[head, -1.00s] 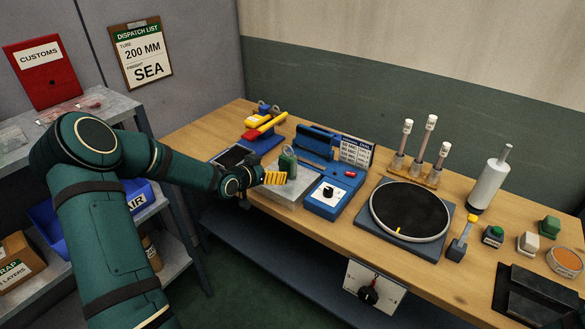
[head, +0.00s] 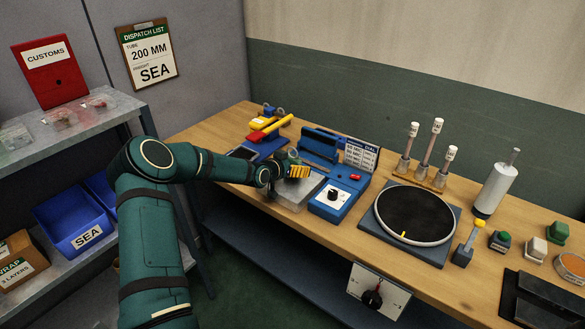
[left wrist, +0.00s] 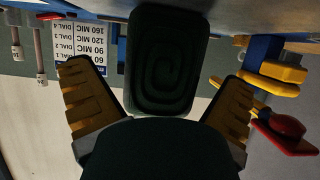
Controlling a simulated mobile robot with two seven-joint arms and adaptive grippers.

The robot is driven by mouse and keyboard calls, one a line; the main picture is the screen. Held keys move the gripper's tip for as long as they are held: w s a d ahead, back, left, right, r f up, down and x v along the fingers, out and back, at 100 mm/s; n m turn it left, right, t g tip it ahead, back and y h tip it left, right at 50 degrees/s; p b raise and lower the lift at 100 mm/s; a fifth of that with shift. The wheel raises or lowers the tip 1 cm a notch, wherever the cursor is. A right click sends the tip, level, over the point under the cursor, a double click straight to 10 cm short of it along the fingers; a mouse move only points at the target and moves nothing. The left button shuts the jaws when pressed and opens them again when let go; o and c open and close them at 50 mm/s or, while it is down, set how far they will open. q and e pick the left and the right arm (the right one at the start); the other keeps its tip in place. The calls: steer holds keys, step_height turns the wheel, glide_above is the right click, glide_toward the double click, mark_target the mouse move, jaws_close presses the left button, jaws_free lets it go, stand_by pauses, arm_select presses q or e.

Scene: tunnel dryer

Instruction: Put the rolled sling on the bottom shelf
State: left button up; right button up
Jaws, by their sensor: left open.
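The rolled sling (left wrist: 166,62) shows in the left wrist view as a dark green block with a spiral face. It lies between the spread yellow-padded fingers of my left gripper (left wrist: 156,75), with gaps on both sides. In the head view my left gripper (head: 298,171) is over the grey plate (head: 297,196) on the bench and largely hides the sling. No right gripper shows. A low shelf (head: 285,250) runs under the bench, and a lower shelf with bins stands at left; I cannot tell which one the task means.
A blue dial box (head: 333,198) stands right of the plate, and a round black turntable (head: 415,215) beyond it. The left rack holds a blue SEA bin (head: 75,225) and a carton (head: 20,262). The low shelf's visible part is clear.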

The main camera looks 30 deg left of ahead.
arm_select(q)
steer(key=c, duration=1.4)
steer(key=shift+o, duration=0.2)
steer(key=shift+r, duration=0.1)
